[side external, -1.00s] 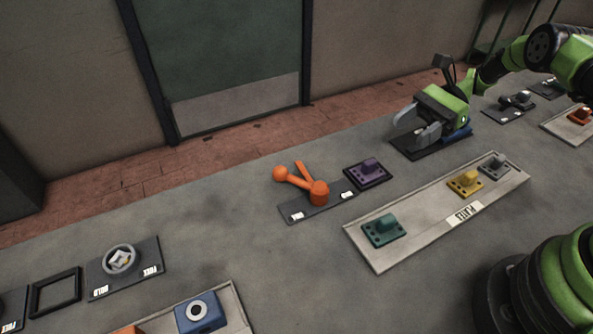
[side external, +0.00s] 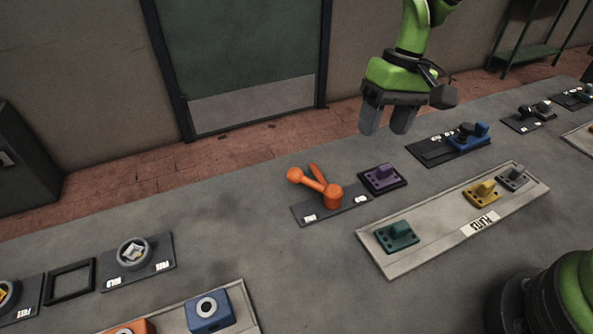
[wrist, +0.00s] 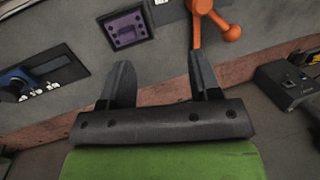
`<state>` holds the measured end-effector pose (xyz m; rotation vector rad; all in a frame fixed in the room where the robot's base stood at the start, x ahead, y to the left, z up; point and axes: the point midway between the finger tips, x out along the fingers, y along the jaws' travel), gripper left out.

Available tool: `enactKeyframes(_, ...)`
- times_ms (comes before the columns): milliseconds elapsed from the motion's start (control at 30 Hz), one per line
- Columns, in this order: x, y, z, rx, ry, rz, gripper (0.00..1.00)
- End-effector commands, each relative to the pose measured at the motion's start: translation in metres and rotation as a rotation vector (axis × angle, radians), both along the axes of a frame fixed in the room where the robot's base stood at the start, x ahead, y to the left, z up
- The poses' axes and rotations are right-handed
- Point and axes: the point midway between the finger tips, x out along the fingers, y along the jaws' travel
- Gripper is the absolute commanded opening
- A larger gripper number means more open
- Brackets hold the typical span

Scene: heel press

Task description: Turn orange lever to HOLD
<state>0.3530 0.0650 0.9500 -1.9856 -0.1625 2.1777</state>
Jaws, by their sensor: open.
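The orange lever (side external: 313,182) stands on a dark base plate (side external: 347,203) with white labels too small to read at both ends. Its ball-ended arm reaches to the upper left from a round hub, and a second orange bar lies behind it. It also shows at the top of the wrist view (wrist: 208,22). My gripper (side external: 388,122) is open and empty, fingers pointing down, raised above the table to the upper right of the lever and not touching it. In the wrist view its two fingers (wrist: 160,82) are spread apart.
A purple block (side external: 382,178) sits in a dark frame right of the lever. A blue slider (side external: 468,137) is on a dark plate farther right. A pale tray (side external: 440,235) holds teal, yellow and grey blocks in front. A round dial (side external: 134,252) is at left.

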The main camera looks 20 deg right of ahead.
Motion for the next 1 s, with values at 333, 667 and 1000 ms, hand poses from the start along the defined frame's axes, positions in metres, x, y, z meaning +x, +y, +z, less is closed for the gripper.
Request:
enactKeyframes(333, 0.004, 0.109, 0.036, -0.160, -0.580, 0.860, 0.57)
enactKeyframes(667, 0.003, 0.119, -0.009, -0.168, -0.633, 0.931, 0.57)
enactKeyframes(1000, 0.020, 0.126, -0.049, -0.168, -0.633, 0.927, 0.57)
